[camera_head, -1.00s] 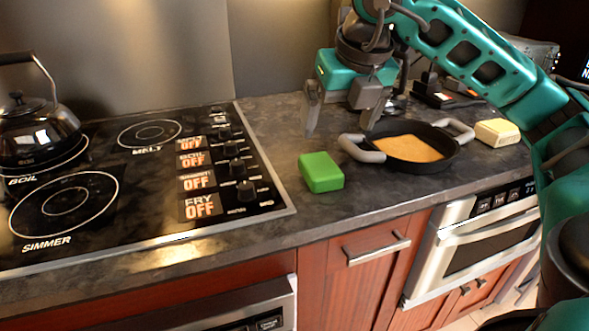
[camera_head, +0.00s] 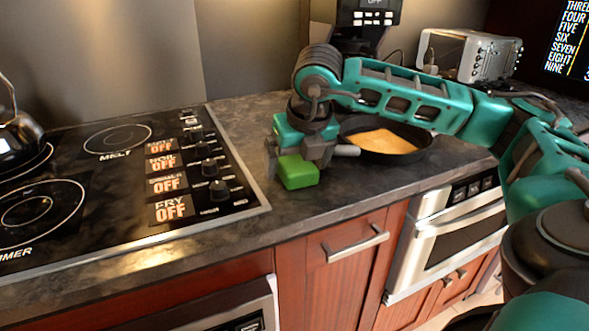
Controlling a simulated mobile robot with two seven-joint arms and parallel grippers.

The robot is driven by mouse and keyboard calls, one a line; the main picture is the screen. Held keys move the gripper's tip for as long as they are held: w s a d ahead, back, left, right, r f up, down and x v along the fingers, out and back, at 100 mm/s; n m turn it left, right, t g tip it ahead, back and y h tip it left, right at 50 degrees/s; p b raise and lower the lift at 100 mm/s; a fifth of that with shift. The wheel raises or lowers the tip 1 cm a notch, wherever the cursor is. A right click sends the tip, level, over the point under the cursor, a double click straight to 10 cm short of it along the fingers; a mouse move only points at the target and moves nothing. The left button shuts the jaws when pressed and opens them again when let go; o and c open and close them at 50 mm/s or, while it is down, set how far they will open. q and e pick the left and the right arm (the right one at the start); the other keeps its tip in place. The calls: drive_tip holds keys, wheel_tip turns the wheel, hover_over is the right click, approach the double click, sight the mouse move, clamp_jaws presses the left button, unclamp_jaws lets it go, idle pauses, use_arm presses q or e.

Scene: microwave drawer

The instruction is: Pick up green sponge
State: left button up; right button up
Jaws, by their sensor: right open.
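The green sponge (camera_head: 298,173) lies on the dark stone counter, just right of the stove. My right gripper (camera_head: 296,172) points down over it and is open. One finger shows at the sponge's left side, and the other is partly seen at its right, near the pan handle. The gripper body covers the sponge's back part. I cannot tell whether the fingers touch it. My left gripper is not in view.
A dark pan (camera_head: 400,150) with flat orange-brown food stands close behind and right of the sponge. The stove (camera_head: 110,180) with its knobs is to the left. A toaster (camera_head: 470,54) stands at the back right. The counter's front edge is near the sponge.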

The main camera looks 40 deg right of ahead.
drive_tip(key=shift+c, duration=0.3)
drive_tip(key=c, duration=1)
drive_tip(key=shift+o, duration=0.2)
